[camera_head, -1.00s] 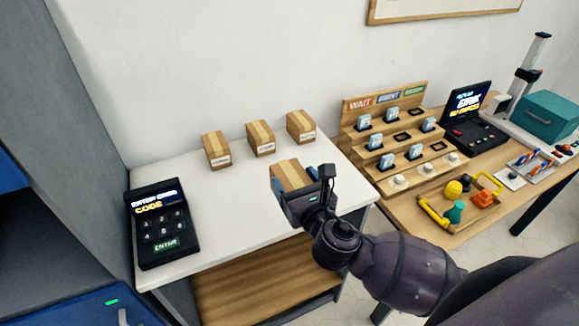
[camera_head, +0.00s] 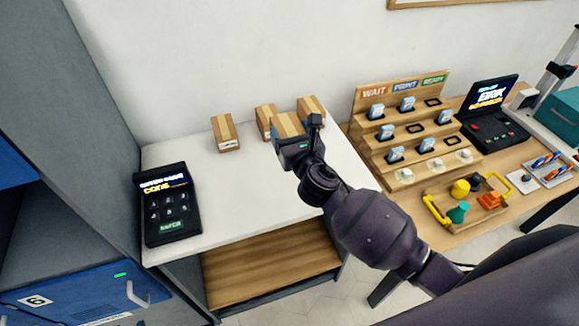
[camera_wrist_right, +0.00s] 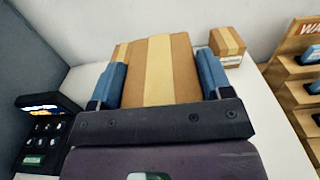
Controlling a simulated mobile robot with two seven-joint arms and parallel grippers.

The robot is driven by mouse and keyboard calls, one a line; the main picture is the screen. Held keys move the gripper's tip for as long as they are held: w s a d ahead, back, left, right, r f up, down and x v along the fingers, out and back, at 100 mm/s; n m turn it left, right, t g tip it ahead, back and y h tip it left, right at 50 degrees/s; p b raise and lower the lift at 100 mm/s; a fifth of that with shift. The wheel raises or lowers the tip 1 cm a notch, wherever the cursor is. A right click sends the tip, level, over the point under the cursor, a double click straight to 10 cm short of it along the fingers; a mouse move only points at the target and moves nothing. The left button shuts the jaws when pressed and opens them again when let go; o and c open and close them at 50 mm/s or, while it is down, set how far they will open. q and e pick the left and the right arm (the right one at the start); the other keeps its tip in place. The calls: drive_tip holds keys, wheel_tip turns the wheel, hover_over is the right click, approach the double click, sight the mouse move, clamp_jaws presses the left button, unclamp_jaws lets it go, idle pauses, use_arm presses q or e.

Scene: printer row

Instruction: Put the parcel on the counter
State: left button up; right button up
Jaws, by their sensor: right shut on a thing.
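My right gripper (camera_head: 292,133) is shut on a brown parcel (camera_head: 288,122) with a pale tape strip. The parcel (camera_wrist_right: 158,72) fills the space between the two blue finger pads in the right wrist view. The gripper and parcel are over the back right part of the white counter (camera_head: 235,185); whether the parcel touches the top cannot be told. Three similar parcels stand along the back: a left one (camera_head: 224,132), a middle one (camera_head: 265,121) partly hidden by the held parcel, and a right one (camera_head: 311,108). My left gripper is not in view.
A black keypad terminal (camera_head: 167,205) stands at the counter's left. A wooden stepped rack (camera_head: 410,140) and a tray with coloured pieces (camera_head: 465,200) are on the wooden table to the right. The counter's middle and front are clear.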

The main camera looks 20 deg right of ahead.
wheel_tip(320, 180, down, 13)
drive_tip(key=b, duration=0.5)
drive_tip(key=shift+f, duration=0.2)
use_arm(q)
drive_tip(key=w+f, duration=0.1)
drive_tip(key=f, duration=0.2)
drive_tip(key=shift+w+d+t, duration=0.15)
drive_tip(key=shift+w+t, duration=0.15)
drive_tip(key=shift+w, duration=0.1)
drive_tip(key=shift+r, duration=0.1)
use_arm(e)
drive_tip(key=shift+r, duration=0.1)
use_arm(q)
drive_tip(key=shift+b, duration=0.3)
use_arm(e)
drive_tip(key=shift+f, duration=0.2)
drive_tip(key=o, duration=1)
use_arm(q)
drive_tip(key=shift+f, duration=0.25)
use_arm(e)
drive_tip(key=shift+o, duration=0.3)
